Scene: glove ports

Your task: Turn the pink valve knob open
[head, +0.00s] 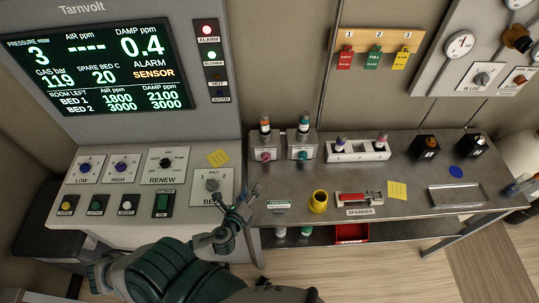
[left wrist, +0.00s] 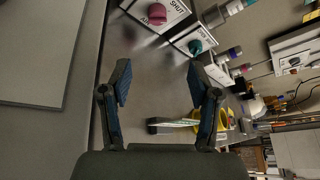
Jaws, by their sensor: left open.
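The pink valve knob (head: 266,156) is on the front of the left grey valve block on the metal bench. In the left wrist view the pink knob (left wrist: 157,13) is at the top, beside the words AIR and SHUT. Its exact turn angle is too small to tell. My left gripper (head: 242,197) is open and empty, in front of and below the knob, near the bench's left end. In the left wrist view its fingers (left wrist: 158,75) are spread, with the knob beyond them and clear of both. My right gripper is not in view.
A teal knob (head: 303,155) on a similar block is just right of the pink one. A yellow cup (head: 318,201) and a red spanner (head: 358,198) lie nearer the front edge. The control console (head: 130,185) stands left of the bench. Bare bench lies before the blocks.

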